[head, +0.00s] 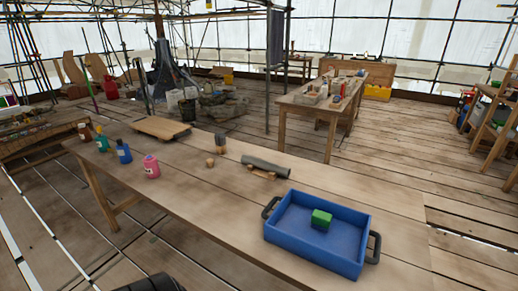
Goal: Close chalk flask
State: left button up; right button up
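No vessel on the long wooden table can be told for sure as the chalk flask. A pink bottle (151,167), a blue bottle (124,152), a green bottle (102,143) and a brown bottle (85,132) stand upright toward the left end. A grey cylinder (220,144) stands near the middle of the table. A small tan piece (210,162), possibly a stopper, lies in front of it. The bottles are too small to tell which are open. Neither of my grippers is in view; only a dark part, probably of my arm, shows at the bottom edge.
A blue tray (282,241) with dark handles holds a green block (321,218) at the table's right. A dark grey roll (265,167) lies on a small wooden rest. A wooden board (160,128) lies at the back edge. The table's front middle is clear.

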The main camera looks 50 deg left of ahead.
aim_at(151, 163)
jog(key=u, duration=2.55)
